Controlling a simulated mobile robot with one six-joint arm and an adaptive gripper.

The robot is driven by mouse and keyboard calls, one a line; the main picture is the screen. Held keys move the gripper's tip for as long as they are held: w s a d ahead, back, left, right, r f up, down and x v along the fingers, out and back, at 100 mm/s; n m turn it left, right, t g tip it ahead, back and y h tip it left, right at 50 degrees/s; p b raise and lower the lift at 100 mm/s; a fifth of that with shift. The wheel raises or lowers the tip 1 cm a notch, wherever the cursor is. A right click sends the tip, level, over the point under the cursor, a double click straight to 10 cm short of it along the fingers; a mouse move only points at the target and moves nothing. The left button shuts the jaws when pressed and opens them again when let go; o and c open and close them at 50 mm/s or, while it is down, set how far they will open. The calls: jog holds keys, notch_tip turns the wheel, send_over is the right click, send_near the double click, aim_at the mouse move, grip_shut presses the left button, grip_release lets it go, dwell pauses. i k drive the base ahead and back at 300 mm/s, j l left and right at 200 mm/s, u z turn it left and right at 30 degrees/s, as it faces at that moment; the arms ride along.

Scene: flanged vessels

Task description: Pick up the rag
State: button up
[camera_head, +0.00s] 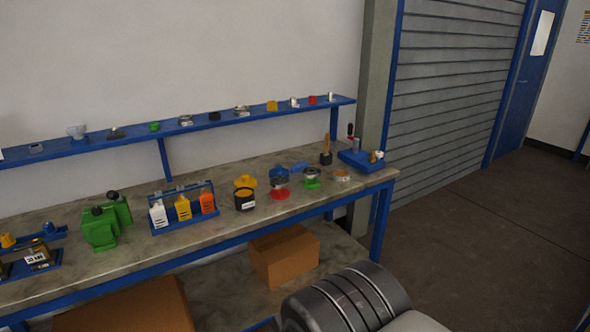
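I cannot pick out a rag with certainty. A small flat blue patch (299,167) on the workbench (330,198), just behind the vessels at the right, may be cloth, but it is too small to tell. My gripper is not in view. A dark, rounded part of my arm shows at the bottom right.
A blue-topped vessel with a red base (279,182), a yellow-lidded black pot (244,194), a bottle caddy (184,211) and green jerrycans (106,224) stand on the bench. A shelf (215,122) runs above. A cardboard box (284,256) sits below. Floor is clear at right.

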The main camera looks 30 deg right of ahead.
aim_at(297, 168)
jog(key=i+l+z, duration=0.15)
jog(key=i+l, duration=0.25)
jog(key=i+l+z, duration=0.1)
jog(key=i+l, duration=0.25)
jog(key=i+l+z, duration=0.15)
jog(key=i+l, duration=0.15)
jog(key=i, duration=0.15)
jog(key=i+l+z, duration=0.1)
jog(key=i+l, duration=0.15)
jog(key=i, duration=0.2)
jog(key=i+l+z, duration=0.15)
jog(key=i, duration=0.3)
jog(key=i+l+z, duration=0.1)
jog(key=i, duration=0.35)
jog(key=l, duration=0.1)
